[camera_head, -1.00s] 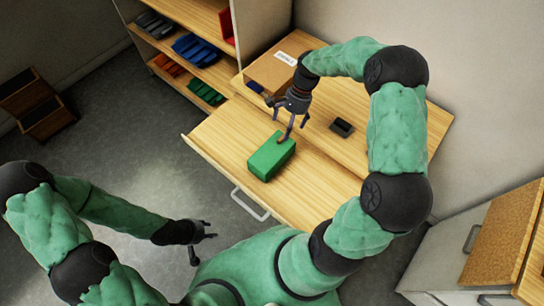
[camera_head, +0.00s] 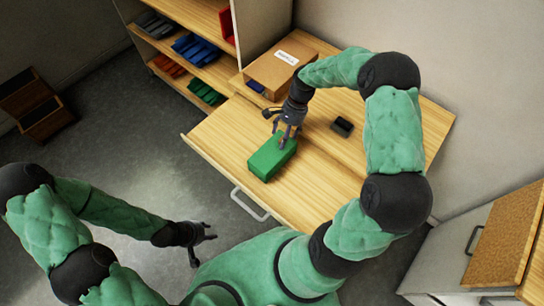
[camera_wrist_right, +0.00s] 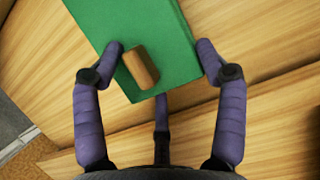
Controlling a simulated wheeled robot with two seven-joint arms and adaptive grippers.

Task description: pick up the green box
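The green box (camera_head: 268,162) lies on the pale wooden desk top, near its front edge. It also shows in the right wrist view (camera_wrist_right: 135,18), with a small brown block (camera_wrist_right: 140,66) against its near end. My right gripper (camera_head: 284,140) is at the box's far end. In the right wrist view its two purple side fingers (camera_wrist_right: 160,48) are spread on either side of that end, and a third finger shows below; contact is unclear. My left gripper (camera_head: 207,236) is open and empty above the grey floor.
A cardboard box (camera_head: 277,70) stands behind on the desk (camera_head: 222,142), with a small blue item (camera_head: 255,86) beside it. A small black object (camera_head: 342,127) lies to the right. Shelves with coloured items stand at the back left. The desk's right part is bare.

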